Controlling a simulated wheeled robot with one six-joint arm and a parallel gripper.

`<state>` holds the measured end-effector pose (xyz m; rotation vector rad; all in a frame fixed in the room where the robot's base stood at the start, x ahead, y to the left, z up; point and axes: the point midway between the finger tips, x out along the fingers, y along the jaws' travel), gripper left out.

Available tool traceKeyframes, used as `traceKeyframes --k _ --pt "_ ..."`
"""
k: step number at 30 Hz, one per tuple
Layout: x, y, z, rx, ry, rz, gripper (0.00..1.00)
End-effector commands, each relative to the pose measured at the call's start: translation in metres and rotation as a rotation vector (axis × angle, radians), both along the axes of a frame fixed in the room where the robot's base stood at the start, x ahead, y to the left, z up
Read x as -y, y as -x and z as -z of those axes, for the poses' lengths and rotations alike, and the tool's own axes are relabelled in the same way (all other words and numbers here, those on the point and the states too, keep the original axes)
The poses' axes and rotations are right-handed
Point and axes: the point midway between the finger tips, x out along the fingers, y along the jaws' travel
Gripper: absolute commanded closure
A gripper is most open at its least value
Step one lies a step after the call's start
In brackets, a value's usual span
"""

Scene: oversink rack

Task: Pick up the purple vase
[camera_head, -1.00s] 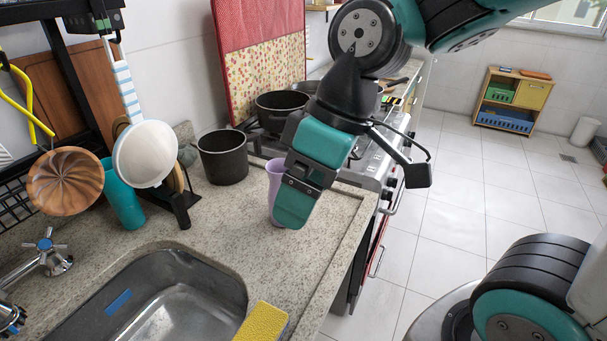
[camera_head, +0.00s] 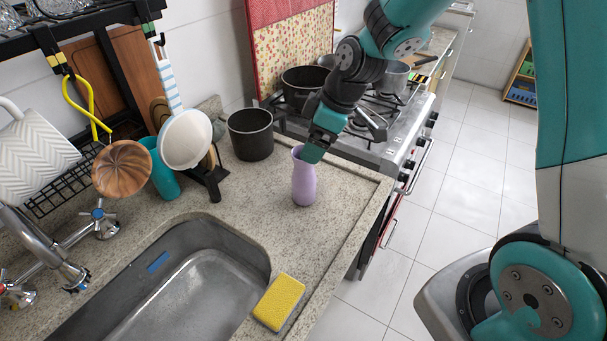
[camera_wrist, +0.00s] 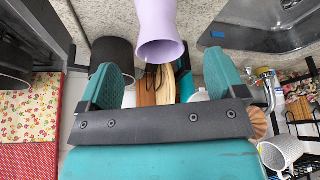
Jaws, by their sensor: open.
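The purple vase (camera_head: 304,180) stands upright on the granite counter, between the black pot and the counter's right edge in the head view. In the wrist view the vase (camera_wrist: 160,28) shows at the top middle, its mouth facing the camera. My gripper (camera_head: 312,153) is beside the vase's rim, on the stove side, in the head view. In the wrist view my gripper (camera_wrist: 165,85) has its two teal fingers wide apart. The vase's rim lies just beyond the gap between them. Nothing is held.
A black pot (camera_head: 250,134) stands left of the vase. The stove (camera_head: 365,125) with pots is behind. A sink (camera_head: 170,285) and a yellow sponge (camera_head: 279,302) are in front. Counter around the vase is clear.

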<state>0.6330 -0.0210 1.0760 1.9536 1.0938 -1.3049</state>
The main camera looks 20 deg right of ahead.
Motion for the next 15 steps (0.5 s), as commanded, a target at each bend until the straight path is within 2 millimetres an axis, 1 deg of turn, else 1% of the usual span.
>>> traceKeyframes --k 5,12,15 --pt "-0.004 -0.003 0.010 -0.004 0.000 0.000 0.11" --pt "-0.016 -0.010 0.040 -0.005 0.000 -0.001 0.11" --pt "-0.019 -0.012 0.048 -0.003 0.001 0.000 0.11"
